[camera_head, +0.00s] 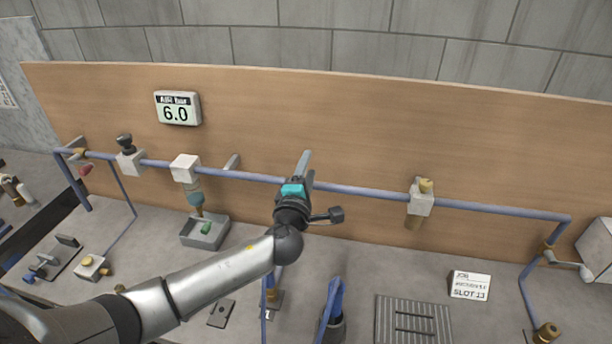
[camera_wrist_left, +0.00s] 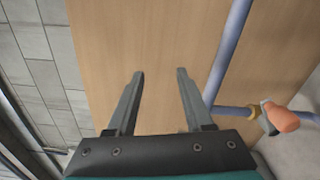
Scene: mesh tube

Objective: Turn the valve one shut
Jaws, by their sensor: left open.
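A valve with a small red handle (camera_head: 86,170) and a brass body (camera_head: 79,153) sits near the left end of the blue pipe. In the left wrist view, a valve with an orange-red handle (camera_wrist_left: 283,117) and a brass collar (camera_wrist_left: 256,112) sits on a pipe, right of my fingers. It looks like the same valve. No label shows which valve is number one. My left gripper (camera_head: 303,166) is open, in front of the pipe's middle, well right of the red handle. In the wrist view its open fingers (camera_wrist_left: 160,76) have nothing between them. My right gripper is not seen.
The blue pipe (camera_head: 370,191) runs along a wooden board (camera_head: 350,120) with a display reading 6.0 (camera_head: 177,108). White blocks (camera_head: 185,168) sit on the pipe. A grey box (camera_head: 205,232), a grate (camera_head: 413,320) and a slot sign (camera_head: 469,285) are on the grey surface.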

